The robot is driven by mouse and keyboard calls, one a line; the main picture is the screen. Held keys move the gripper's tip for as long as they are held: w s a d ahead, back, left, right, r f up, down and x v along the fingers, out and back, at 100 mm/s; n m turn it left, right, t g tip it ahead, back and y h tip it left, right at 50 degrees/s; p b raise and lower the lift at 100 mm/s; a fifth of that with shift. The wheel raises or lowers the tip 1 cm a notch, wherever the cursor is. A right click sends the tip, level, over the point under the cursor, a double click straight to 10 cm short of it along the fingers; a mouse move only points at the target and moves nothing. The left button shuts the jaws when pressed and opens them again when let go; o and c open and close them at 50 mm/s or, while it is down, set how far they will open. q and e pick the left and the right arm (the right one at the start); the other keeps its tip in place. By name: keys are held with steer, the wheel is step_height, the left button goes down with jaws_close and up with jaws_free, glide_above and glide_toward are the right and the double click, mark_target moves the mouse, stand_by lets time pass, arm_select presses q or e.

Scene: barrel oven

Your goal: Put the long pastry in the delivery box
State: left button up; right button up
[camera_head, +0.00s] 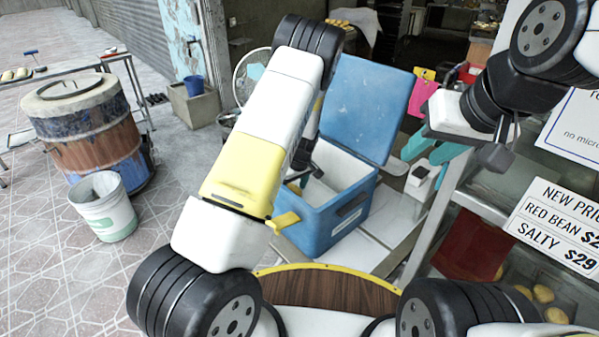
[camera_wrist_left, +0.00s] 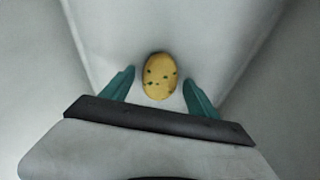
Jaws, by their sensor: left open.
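The blue delivery box (camera_head: 308,232) stands with its lid (camera_head: 365,100) open in the head view. My left arm reaches over it, and its gripper is mostly hidden in the head view. In the left wrist view a yellow oval pastry (camera_wrist_left: 159,88) with dark specks lies on the pale inside surface of a container, apparently the box. My left gripper (camera_wrist_left: 159,79) is open, with its teal fingers apart on either side of the pastry. No gap closure on it is seen. My right gripper (camera_head: 432,149) is open and empty right of the box.
A glass display case with price signs (camera_head: 560,225) and pastries (camera_head: 543,293) stands at the right. A barrel oven (camera_head: 90,135) and a white bucket (camera_head: 104,208) stand at the left. The tiled floor between them and my left arm is clear.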

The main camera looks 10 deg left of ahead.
arm_select(q)
steer(key=shift+r, duration=0.15)
steer(key=s+d+r+m+h, duration=0.1)
steer(key=s+r, duration=0.3)
steer(key=r, duration=0.7)
steer(key=s+r+h, duration=0.1)
steer(key=s+r, duration=0.3)
steer(key=r, duration=0.7)
steer(key=s+a+r+m+t+h, duration=0.1)
steer(key=s+r+m, duration=0.3)
steer(key=s+r, duration=0.4)
steer(key=s+a+r+m+t+h, duration=0.1)
steer(key=s+r+m, duration=0.3)
steer(key=s+r, duration=0.5)
steer(key=s+t, duration=0.1)
steer(key=s, duration=0.7)
steer(key=shift+t, duration=0.4)
